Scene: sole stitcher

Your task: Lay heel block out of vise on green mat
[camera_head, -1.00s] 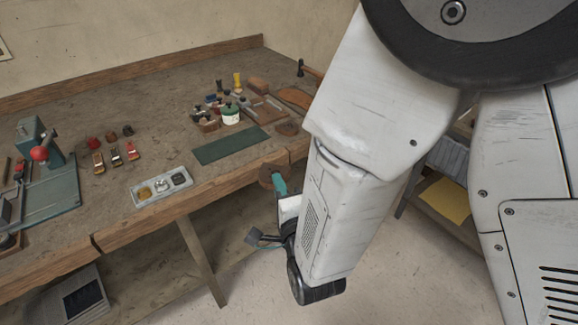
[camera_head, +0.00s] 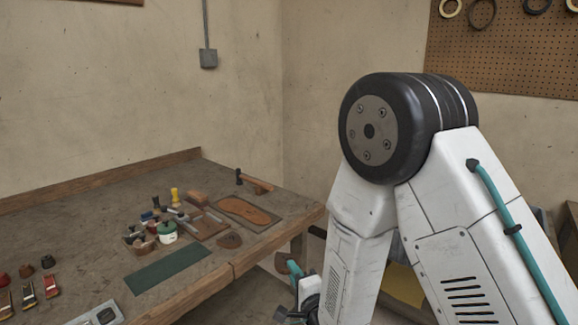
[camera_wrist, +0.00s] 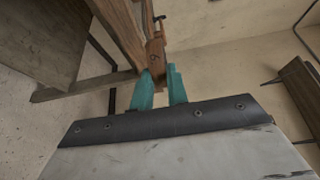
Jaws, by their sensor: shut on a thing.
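The green mat (camera_head: 167,268) lies flat and empty near the bench's front edge in the head view. My gripper (camera_head: 293,268) is low beside the bench's right front edge, right of the mat, and is partly hidden by my arm. It is shut on a brown piece, which I take to be the heel block (camera_head: 282,263). In the wrist view, the teal fingers of my gripper (camera_wrist: 161,82) stand on either side of the brown block (camera_wrist: 155,52). The block appears clear of the bench top. I cannot make out the vise with certainty.
Left of my gripper is the wooden bench (camera_head: 80,215). Behind the mat stand a green-and-white pot (camera_head: 167,232), small bottles and a leather sole (camera_head: 247,210). A hammer (camera_head: 254,182) lies farther back.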

